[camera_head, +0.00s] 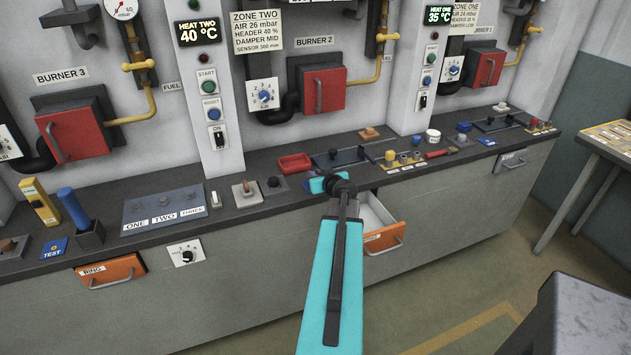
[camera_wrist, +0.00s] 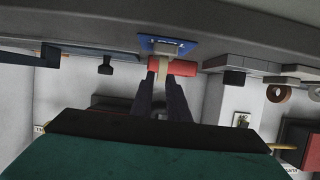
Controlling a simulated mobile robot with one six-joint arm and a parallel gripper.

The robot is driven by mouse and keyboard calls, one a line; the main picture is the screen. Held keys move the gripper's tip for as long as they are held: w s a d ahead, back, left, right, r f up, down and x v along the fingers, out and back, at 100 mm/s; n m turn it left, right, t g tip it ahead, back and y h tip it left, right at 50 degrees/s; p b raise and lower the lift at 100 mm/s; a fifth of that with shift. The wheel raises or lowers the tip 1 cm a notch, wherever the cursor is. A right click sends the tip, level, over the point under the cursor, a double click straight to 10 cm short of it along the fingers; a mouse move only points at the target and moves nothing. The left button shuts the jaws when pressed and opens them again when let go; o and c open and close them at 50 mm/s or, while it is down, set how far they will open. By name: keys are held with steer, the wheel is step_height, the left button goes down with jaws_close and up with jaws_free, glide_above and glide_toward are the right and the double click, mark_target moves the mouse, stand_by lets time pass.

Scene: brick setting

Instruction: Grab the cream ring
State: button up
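A narrow cream band, which may be the cream ring (camera_wrist: 163,72), shows between my fingertips in the wrist view. In the head view my gripper (camera_head: 332,184) is low over the front of the dark counter (camera_head: 255,192), above the open drawer. The arm hides the cream band there.
An open drawer (camera_head: 384,240) with an orange front juts out just right of my arm. A red tray (camera_head: 294,163) and a grey joystick box (camera_head: 273,188) stand near my gripper. Red burner boxes and yellow pipes line the wall behind.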

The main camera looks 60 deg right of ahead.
jaws_close()
steer(key=shift+r, duration=0.1)
